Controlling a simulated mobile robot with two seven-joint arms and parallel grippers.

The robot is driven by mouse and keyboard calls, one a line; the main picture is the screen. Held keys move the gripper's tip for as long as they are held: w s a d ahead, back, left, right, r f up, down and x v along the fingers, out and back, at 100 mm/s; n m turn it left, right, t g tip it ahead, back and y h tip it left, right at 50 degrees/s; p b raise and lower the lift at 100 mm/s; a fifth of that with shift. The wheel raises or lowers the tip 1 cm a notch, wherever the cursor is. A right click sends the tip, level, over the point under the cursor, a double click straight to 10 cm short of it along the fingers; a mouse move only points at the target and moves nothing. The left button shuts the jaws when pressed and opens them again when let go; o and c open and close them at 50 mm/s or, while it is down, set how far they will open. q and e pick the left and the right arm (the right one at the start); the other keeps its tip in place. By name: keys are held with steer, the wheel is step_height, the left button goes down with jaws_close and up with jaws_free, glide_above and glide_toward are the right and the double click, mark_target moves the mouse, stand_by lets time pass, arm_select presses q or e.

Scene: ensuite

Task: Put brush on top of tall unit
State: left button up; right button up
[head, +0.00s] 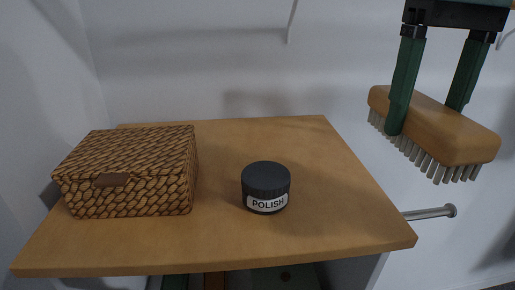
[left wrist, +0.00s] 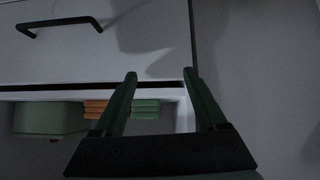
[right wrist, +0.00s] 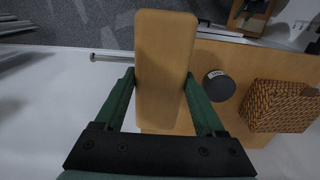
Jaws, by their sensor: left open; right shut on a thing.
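The brush (head: 437,127), a wooden block with pale bristles facing down, is in my right gripper (head: 424,115) at the upper right of the head view. The green fingers are shut on its long sides. It is held to the right of the wooden top of the tall unit (head: 227,137), above its level. The right wrist view shows the brush back (right wrist: 163,70) between the fingers (right wrist: 160,85). My left gripper (left wrist: 160,78) is open and empty, in front of a white drawer front and an open shelf; it is out of the head view.
On the top stand a woven basket (head: 130,172) at left and a dark polish jar (head: 266,188) near the front middle. The back and right part are bare. A metal rail (head: 430,212) sticks out right of the top. Folded cloths (left wrist: 145,108) lie on the shelf.

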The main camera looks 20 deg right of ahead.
steer(key=shift+f, duration=0.1)
steer(key=w+f, duration=0.2)
steer(key=w, duration=0.2)
steer(key=w+f, duration=0.3)
steer(key=w, duration=0.1)
steer(key=w+f, duration=0.3)
steer(key=w, duration=0.1)
steer(key=shift+a, duration=0.25)
steer(key=shift+w+f+b, duration=0.45)
steer(key=shift+w+f, duration=0.1)
steer(key=shift+f, duration=0.2)
steer(key=shift+w+f, duration=0.15)
steer(key=shift+f, duration=1.45)
steer(key=shift+f, duration=0.15)
steer(key=o, duration=1.5)
steer(key=shift+c, duration=0.2)
step_height(320, 180, up, 12)
steer(key=shift+p, duration=0.45)
